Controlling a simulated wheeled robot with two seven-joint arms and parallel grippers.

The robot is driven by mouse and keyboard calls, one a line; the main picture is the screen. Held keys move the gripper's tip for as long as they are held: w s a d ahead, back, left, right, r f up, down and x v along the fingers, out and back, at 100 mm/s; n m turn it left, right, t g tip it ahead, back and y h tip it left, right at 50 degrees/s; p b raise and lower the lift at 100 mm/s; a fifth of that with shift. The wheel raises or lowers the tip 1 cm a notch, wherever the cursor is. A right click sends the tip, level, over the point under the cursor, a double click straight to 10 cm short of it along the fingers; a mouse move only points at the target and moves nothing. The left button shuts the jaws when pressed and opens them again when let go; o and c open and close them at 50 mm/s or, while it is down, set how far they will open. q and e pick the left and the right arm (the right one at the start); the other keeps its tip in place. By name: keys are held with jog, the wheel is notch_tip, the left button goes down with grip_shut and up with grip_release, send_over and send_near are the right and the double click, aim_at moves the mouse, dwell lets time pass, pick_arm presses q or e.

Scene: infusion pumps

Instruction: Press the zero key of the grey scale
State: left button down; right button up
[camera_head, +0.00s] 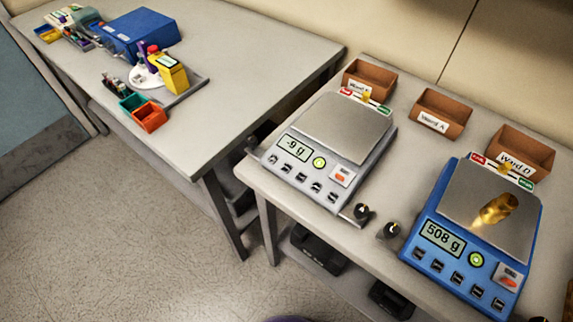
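The grey scale (341,126) stands on the right-hand table with an empty metal pan. Its display (297,148) reads -9 g. A round yellow-green key (319,162) sits right of the display, and a row of small dark keys (300,177) runs along the front. A pale panel with a red mark (342,176) is at the front right. The key labels are too small to read. Neither of my grippers is in view.
A blue scale (462,262) reading 508 g stands to the right with a brass weight (496,209) on its pan. Two dark knobs (362,212) (390,230) sit between the scales. Brown ward bins (441,112) line the back. The left table (215,75) holds a blue box (140,32).

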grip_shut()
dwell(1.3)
